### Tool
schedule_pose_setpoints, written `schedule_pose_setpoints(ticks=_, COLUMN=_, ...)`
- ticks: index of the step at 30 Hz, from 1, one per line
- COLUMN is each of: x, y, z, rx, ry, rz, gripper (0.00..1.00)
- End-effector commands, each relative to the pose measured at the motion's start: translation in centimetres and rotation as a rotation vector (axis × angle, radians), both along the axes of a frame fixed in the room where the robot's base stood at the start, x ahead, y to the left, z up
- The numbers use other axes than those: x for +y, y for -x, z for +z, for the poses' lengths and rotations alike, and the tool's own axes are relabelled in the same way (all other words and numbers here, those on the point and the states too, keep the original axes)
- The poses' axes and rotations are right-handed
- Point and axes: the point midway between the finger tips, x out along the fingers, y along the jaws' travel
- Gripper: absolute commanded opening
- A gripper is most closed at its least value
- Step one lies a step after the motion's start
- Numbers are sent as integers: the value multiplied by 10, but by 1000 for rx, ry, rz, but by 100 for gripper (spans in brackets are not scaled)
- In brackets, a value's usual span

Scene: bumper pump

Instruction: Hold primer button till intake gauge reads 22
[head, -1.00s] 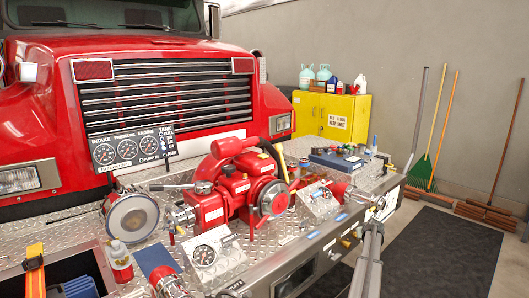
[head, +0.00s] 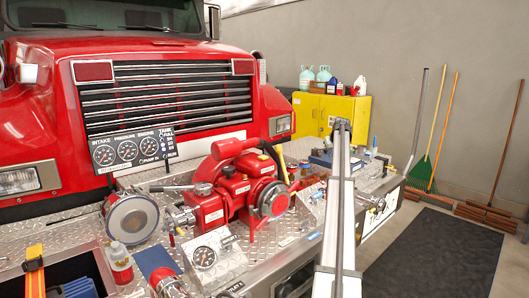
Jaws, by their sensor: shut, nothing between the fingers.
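The gauge panel (head: 133,149) stands in front of the grille, with its left dial, the intake gauge (head: 104,155), under the word INTAKE. Its needle is too small to read. A second gauge (head: 204,257) sits on a pale plate at the front of the bumper; its reading is also unclear. The red pump (head: 228,200) stands mid-bumper. I cannot pick out a primer button for sure. My arm rises from the bottom right, and the dark end that appears to be my gripper (head: 343,125) is shut and empty, in front of the yellow cabinet in the picture.
A large round-faced fitting (head: 131,218) stands left of the pump. My arm hides part of the right bumper. Beyond are a yellow cabinet (head: 355,112), brooms and a dark mat (head: 440,250).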

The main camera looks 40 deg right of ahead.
Motion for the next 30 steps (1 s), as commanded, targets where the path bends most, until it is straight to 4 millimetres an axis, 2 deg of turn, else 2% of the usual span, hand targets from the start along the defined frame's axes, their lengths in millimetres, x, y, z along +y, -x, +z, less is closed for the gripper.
schedule_pose_setpoints(ticks=1, x=6, y=-16, z=26, rx=8, ry=-3, rz=15, gripper=0)
schedule_pose_setpoints(ticks=5, x=39, y=-53, z=80, rx=52, ry=-29, rz=74, gripper=0)
schedule_pose_setpoints(ticks=6, x=55, y=-68, z=97, rx=72, ry=-40, rz=105, gripper=0)
schedule_pose_setpoints(ticks=9, x=99, y=-103, z=124, rx=128, ry=-74, rz=199, gripper=0)
schedule_pose_setpoints(ticks=15, x=180, y=-154, z=142, rx=226, ry=-132, rz=394, gripper=0)
schedule_pose_setpoints(ticks=18, x=209, y=-170, z=145, rx=262, ry=-152, rz=471, gripper=0)
schedule_pose_setpoints(ticks=21, x=230, y=-181, z=146, rx=286, ry=-167, rz=524, gripper=0)
schedule_pose_setpoints(ticks=24, x=241, y=-186, z=147, rx=299, ry=-174, rz=554, gripper=0)
schedule_pose_setpoints(ticks=30, x=246, y=-188, z=147, rx=306, ry=-178, rz=570, gripper=0)
